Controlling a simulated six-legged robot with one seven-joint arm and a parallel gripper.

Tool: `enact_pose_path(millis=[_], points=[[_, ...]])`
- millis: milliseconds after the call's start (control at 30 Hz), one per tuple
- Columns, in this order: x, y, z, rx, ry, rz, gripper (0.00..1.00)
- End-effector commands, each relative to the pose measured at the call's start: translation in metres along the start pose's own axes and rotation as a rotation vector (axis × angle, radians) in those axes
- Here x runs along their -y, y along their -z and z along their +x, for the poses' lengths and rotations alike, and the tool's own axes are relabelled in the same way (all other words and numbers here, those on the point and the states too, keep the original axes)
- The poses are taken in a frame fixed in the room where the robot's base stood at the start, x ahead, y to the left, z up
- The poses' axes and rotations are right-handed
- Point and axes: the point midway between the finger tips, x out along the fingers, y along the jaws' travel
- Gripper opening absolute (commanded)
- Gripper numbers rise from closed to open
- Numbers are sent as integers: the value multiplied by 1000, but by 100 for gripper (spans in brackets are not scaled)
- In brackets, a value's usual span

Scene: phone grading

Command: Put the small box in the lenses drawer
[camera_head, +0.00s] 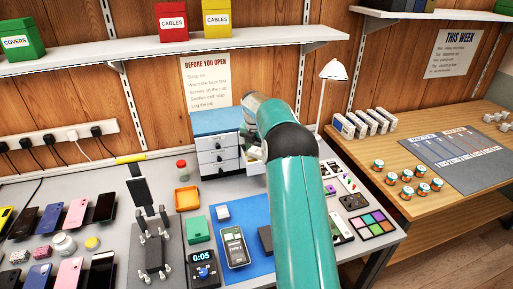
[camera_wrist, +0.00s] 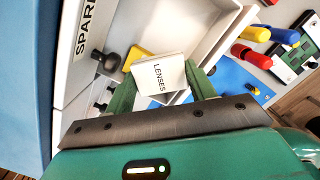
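A small white box (camera_wrist: 160,76) printed "LENSES" sits between the green fingers of my gripper (camera_wrist: 160,84) in the wrist view. The fingers appear shut on it from both sides. Beyond the box is an open white drawer (camera_wrist: 212,38) with a yellow item (camera_wrist: 136,60) by its corner. The box appears over or at this drawer; the gap cannot be judged. In the head view, the drawer unit (camera_head: 217,155) has a blue top, and an open drawer (camera_head: 255,152) shows partly behind my arm. My gripper is hidden there.
A drawer front marked "SPARE" (camera_wrist: 84,42) with a black knob (camera_wrist: 104,62) is close at the left in the wrist view. In the head view, an orange tray (camera_head: 187,198), a blue mat (camera_head: 258,215) and several phones crowd the grey bench (camera_head: 120,205).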

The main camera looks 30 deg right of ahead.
Motion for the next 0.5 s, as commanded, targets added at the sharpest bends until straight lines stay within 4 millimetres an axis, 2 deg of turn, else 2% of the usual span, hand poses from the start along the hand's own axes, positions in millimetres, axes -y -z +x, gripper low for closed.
enact_pose_path(millis=[33, 100, 367, 500], points=[[0, 0, 0, 0, 0, 0, 65], [0, 0, 0, 0, 0, 0, 76], [0, 0, -1, 0, 0, 0, 76], [0, -1, -10, 0, -1, -1, 76]])
